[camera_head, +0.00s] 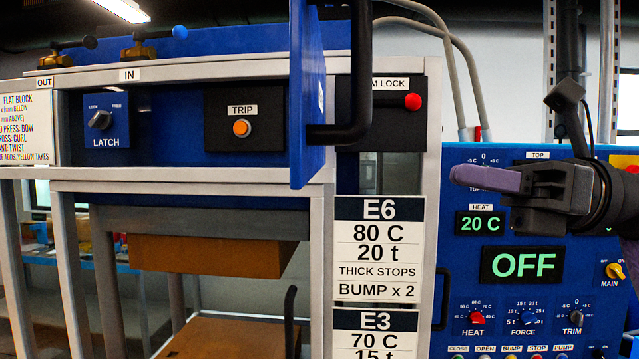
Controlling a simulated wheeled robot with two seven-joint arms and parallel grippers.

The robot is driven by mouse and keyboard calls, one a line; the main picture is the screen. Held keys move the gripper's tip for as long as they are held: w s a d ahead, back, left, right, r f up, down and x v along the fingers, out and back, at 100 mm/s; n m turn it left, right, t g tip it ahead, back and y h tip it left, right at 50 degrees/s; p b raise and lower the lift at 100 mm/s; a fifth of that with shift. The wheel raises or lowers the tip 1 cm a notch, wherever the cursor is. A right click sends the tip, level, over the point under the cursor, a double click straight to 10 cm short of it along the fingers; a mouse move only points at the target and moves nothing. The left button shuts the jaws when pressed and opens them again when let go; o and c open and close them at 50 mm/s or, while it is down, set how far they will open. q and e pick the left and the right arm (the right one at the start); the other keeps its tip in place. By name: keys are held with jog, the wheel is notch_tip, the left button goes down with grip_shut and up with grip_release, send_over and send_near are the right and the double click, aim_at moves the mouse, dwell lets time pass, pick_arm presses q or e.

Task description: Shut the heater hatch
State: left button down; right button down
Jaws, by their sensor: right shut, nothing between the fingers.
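A blue hatch (306,90) stands open, seen nearly edge-on, jutting out from the front of the machine at the upper middle. I take it to be the heater hatch. A black bar handle (361,70) is fixed to its right face. Left of the hatch, the blue front carries a LATCH knob (100,119) and an orange TRIP button (241,128). My right gripper (462,177) is at the right, its purple fingers pointing left, shut and empty. It is apart from the hatch and handle, in front of the control panel. My left gripper is not in view.
The control panel (510,225) at the right shows 20 C and OFF, with knobs below. A red knob (413,102) sits on a black plate right of the handle. Label cards (378,249) hang below the hatch. A brown block (208,255) is under the frame.

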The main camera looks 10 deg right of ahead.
jog(key=s+r+n+h, duration=0.1)
jog(key=s, duration=0.1)
jog(key=p, duration=0.3)
send_near(309, 166)
jog(key=shift+h, duration=0.4)
jog(key=x, duration=0.4)
jog(key=r+x, duration=0.1)
jog(key=x, duration=0.1)
jog(key=shift+w+a, duration=0.1)
jog(key=shift+a, duration=0.05)
jog(key=shift+w+a+f, duration=0.15)
jog(key=shift+a, duration=0.4)
